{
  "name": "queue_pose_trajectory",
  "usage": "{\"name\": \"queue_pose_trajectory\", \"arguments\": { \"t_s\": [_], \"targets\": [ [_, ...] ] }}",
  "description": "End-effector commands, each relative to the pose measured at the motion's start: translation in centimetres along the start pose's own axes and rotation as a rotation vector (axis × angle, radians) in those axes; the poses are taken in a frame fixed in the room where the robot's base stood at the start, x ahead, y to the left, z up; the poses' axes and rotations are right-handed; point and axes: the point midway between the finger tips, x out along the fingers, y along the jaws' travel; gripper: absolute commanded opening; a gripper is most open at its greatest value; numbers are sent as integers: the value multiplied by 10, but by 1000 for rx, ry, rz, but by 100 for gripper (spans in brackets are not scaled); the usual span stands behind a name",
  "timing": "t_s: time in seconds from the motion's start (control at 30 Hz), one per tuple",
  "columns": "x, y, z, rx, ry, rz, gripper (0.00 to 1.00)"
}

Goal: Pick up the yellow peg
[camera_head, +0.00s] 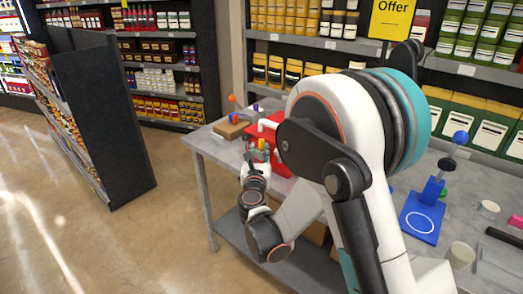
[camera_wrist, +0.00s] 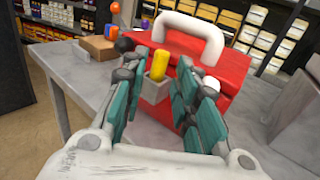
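The yellow peg (camera_wrist: 158,63) stands upright in the wrist view, its lower end in a grey block (camera_wrist: 155,90). In the head view it is small and hard to make out beside my gripper. My gripper (camera_wrist: 160,80) is open, with one teal-padded finger on each side of the peg in the picture. Gaps show between the peg and both fingers, and nothing is held. In the head view my gripper (camera_head: 259,157) is at the table's left part, in front of the red toolbox (camera_head: 283,184).
The red toolbox with a white handle (camera_wrist: 190,22) stands right behind the peg. A brown box (camera_wrist: 98,47) lies behind left on the grey table (camera_wrist: 75,78). A blue stand (camera_head: 421,218) and small cups are on the right. Shelves line the back.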

Motion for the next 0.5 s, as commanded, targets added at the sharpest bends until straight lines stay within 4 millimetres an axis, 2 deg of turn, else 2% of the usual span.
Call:
{"name": "queue_pose_trajectory", "arguments": {
  "t_s": [0.3,0.5],
  "targets": [
    [40,-3,2,1,0,-1,28],
    [52,-2,4,1,0,-1,28]
  ]
}}
